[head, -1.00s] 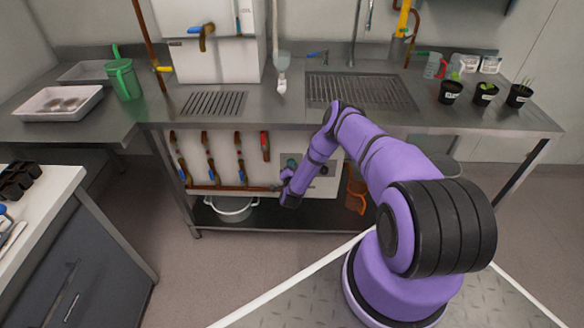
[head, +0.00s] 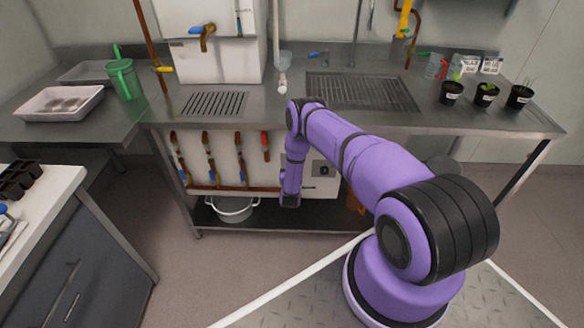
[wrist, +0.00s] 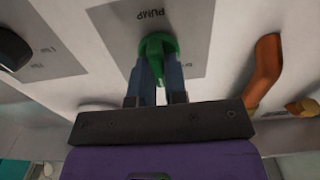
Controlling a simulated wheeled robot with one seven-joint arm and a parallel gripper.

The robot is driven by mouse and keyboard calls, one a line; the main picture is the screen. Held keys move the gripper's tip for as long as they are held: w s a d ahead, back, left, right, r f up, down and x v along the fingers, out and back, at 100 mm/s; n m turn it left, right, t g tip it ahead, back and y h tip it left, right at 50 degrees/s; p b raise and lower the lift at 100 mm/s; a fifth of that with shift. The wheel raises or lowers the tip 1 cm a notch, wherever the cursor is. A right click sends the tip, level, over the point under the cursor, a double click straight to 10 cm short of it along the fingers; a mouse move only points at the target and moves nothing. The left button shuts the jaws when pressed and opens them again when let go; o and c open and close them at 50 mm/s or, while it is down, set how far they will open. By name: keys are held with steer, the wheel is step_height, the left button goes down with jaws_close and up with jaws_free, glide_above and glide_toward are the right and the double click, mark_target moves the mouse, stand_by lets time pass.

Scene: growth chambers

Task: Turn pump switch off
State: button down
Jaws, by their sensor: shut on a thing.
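In the wrist view, the pump switch is a green knob (wrist: 158,50) on a grey plate marked PUMP (wrist: 193,25), which appears upside down. My gripper (wrist: 155,78) has one finger on each side of the knob and is shut on it. The knob's pointed part shows between the fingers, aimed down in this view. In the head view, my arm hides the pump switch and the fingertips.
A second plate with a black knob (head: 323,170) is beside the pump switch. Copper pipes (head: 210,158) with blue and red valve handles line the panel's left. A white pot (head: 232,208) stands on the lower shelf. Floor to the left is clear.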

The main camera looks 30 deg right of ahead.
steer(key=shift+a+f+n, duration=0.1)
steer(key=shift+a+n, duration=0.05)
steer(key=shift+n, duration=2)
steer(key=shift+a+f+n, duration=0.1)
steer(key=shift+n, duration=2.05)
steer(key=c, duration=1.1)
jaws_free()
steer(key=shift+c, duration=0.2)
steer(key=v, duration=1)
steer(key=shift+s+a, duration=0.25)
steer(key=shift+s, duration=0.05)
